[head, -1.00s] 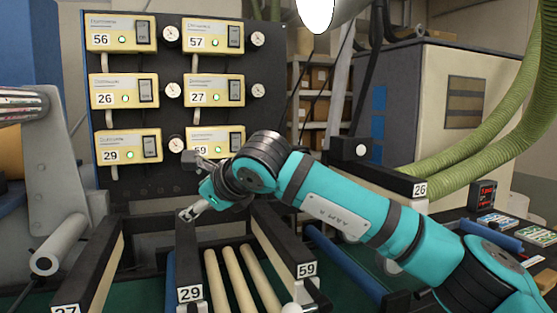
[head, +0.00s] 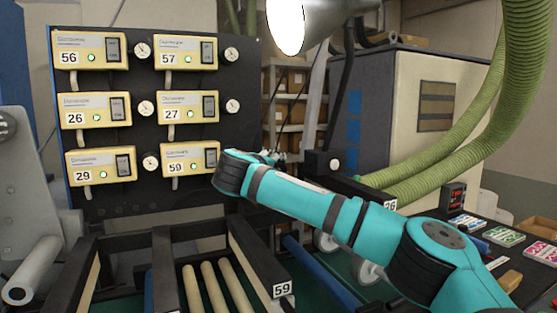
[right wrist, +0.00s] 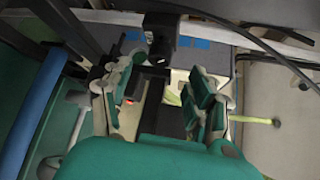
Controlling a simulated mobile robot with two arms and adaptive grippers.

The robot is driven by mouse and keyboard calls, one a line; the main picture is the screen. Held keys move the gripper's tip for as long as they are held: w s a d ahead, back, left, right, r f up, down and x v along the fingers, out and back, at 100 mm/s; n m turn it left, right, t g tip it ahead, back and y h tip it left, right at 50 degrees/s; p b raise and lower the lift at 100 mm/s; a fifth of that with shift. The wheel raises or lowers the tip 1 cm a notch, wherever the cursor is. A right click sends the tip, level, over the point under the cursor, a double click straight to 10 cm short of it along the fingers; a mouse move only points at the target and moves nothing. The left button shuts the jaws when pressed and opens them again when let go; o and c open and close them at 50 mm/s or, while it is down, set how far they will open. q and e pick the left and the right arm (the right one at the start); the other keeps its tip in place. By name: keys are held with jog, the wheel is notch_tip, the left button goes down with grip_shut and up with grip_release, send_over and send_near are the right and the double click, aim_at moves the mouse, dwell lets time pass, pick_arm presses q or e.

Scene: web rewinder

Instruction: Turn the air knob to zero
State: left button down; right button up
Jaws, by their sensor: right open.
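I cannot tell for sure which part is the air knob. A dark knob with a pale face (head: 333,163) sits on the far end of the black beam labelled 26. My right arm reaches across in front of the control board, its wrist beside the yellow unit 59 (head: 190,160). My right gripper (head: 266,156) is mostly hidden behind that wrist. In the right wrist view my right gripper (right wrist: 165,70) has its fingers wide apart. A black bracket or post (right wrist: 162,35) shows ahead of and between them; contact is not clear. My left gripper is not in view.
The black board (head: 150,45) carries several numbered yellow units with round gauges. Rails and rollers (head: 210,285) lie below, with the beam labelled 59 (head: 262,265). A grey cabinet (head: 425,110) and green hoses (head: 490,120) stand at right. A white lamp (head: 287,25) hangs above.

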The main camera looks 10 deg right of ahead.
jog(key=p+x, duration=0.4)
jog(key=x, duration=0.3)
jog(key=shift+w+d, duration=0.1)
jog(key=shift+w, duration=0.2)
jog(key=shift+f, duration=0.1)
jog(key=c, duration=1.1)
jog(key=shift+f+b, duration=0.15)
jog(key=shift+b, duration=0.35)
jog(key=shift+c, duration=0.3)
jog(key=n+t+h+b, duration=0.1)
jog(key=b, duration=0.5)
jog(key=n+t+h+b, duration=0.1)
jog(key=n+b, duration=0.1)
jog(key=b, duration=0.4)
jog(key=shift+f+t, duration=0.3)
jog(key=shift+f, duration=0.1)
jog(key=shift+n+b, duration=0.3)
jog(key=shift+b, duration=0.1)
jog(key=shift+r, duration=0.3)
